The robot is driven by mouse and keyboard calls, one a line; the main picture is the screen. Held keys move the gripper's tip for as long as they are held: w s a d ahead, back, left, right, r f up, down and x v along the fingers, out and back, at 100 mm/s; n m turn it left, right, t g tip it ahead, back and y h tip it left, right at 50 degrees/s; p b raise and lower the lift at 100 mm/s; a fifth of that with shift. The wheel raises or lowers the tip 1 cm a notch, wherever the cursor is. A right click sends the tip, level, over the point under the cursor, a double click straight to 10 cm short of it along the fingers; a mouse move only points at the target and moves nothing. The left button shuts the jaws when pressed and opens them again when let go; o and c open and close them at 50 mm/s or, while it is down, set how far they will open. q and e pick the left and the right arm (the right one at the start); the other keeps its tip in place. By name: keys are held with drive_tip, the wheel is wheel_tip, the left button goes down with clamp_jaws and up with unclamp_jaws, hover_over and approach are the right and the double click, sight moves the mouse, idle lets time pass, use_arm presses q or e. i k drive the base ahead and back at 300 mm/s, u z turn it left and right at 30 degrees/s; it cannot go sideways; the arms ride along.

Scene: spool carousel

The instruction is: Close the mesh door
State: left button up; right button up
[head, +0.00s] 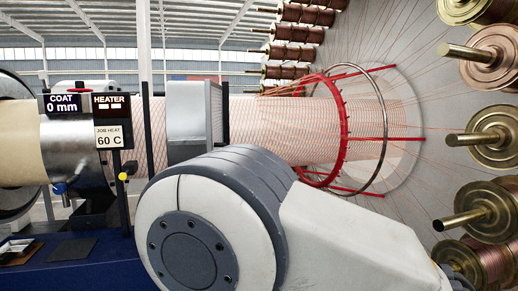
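I cannot make out a mesh door in the head view. A large arm link of mine, white and dark grey, fills the lower middle and hides what lies behind it. Neither of my grippers shows.
A spool carousel disc (432,105) with several copper spools (493,132) stands at right; its spindles stick out. Wires run through a red ring (343,125) onto a long tube (250,120). At left are a heater panel (113,119) and a blue machine base (85,275).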

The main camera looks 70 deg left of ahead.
sight(214, 130)
drive_tip(key=i, duration=1)
drive_tip(key=u, duration=3.35)
drive_tip(key=i, duration=0.15)
drive_tip(key=z, duration=0.55)
